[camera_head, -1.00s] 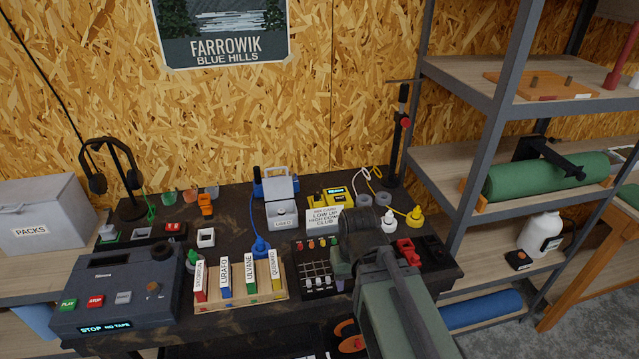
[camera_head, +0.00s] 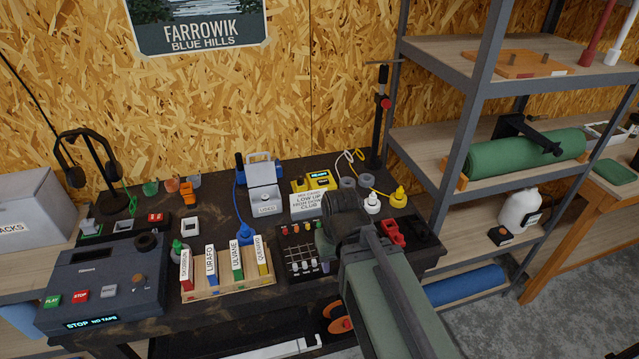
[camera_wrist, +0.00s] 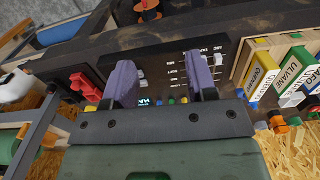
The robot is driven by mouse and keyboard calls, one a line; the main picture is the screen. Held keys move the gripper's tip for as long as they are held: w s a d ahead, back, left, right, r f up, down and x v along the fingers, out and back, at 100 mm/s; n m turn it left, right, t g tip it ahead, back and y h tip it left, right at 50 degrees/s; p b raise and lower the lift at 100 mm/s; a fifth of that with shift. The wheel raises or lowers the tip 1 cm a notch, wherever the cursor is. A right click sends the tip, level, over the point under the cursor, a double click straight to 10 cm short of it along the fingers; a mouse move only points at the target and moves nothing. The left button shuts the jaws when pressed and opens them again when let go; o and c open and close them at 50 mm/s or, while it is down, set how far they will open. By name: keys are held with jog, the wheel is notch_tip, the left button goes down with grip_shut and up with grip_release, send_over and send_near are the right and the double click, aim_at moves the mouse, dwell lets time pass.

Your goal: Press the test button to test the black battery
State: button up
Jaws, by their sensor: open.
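I cannot single out the test button or be sure which item is the black battery. A dark block (camera_head: 421,231) lies at the bench's right end beside a red item (camera_head: 391,233). A yellow box with a lit display (camera_head: 318,179) stands at the back, and a small unit with a red readout (camera_head: 157,217) stands at the left. In the wrist view my gripper (camera_wrist: 163,82) is open and empty, above the black control panel (camera_wrist: 170,55). The panel also shows in the head view (camera_head: 300,252), where my arm hides its right side and my fingertips.
A wooden rack of labelled cartridges (camera_head: 228,289) stands left of the panel. A dark tape deck (camera_head: 100,290) sits at the front left. A white sign (camera_head: 308,206), cups and plugs crowd the back. Metal shelving (camera_head: 470,110) stands close on the right.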

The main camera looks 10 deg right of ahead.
jog(key=shift+c, duration=0.3)
grip_shut()
dwell(1.6)
